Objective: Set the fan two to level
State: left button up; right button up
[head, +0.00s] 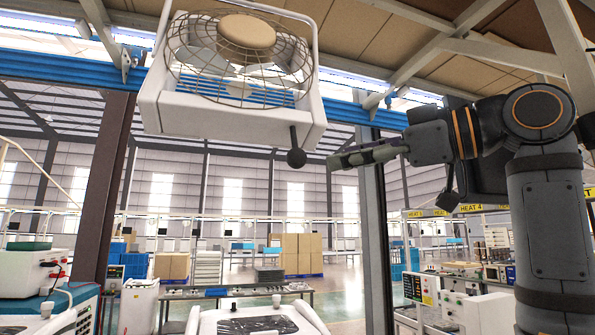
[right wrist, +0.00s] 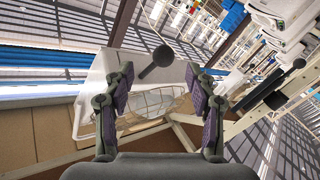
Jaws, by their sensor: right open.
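A white fan (head: 150,112) with a wire cage and a beige hub hangs high in the head view. A dark lever with a round knob (head: 296,158) hangs down from its lower right front. No number on the fan is readable. My right gripper (head: 345,157) is just right of the knob, apart from it, pointing left. In the right wrist view my right gripper (right wrist: 160,80) is open and empty. The knob (right wrist: 163,56) and its tilted lever show between and beyond the fingertips, with the white housing (right wrist: 95,90) behind. My left gripper is not in view.
A blue rail (head: 60,68) runs behind the fan, and a grey post (head: 345,200) stands below it. White units with dark knobs (right wrist: 298,63) show at the right of the right wrist view. Benches and boxes (head: 297,255) stand far below. Air around the knob looks clear.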

aim_at(305, 156)
jog(key=shift+n, duration=0.3)
jog(key=p+x, duration=0.1)
jog(key=x, duration=0.2)
jog(key=p+x, duration=0.2)
jog(key=x, duration=0.1)
jog(key=s+r+p+x, duration=0.1)
jog(key=x, duration=0.2)
jog(key=shift+a+r+p, duration=0.1)
jog(key=shift+a+p, duration=0.25)
jog(key=shift+a, duration=0.05)
jog(key=shift+w+a+f, duration=0.2)
jog(key=shift+w+a, duration=0.1)
jog(key=shift+w, duration=0.05)
jog(key=shift+d, duration=0.1)
grip_shut()
jog(key=shift+f, duration=0.1)
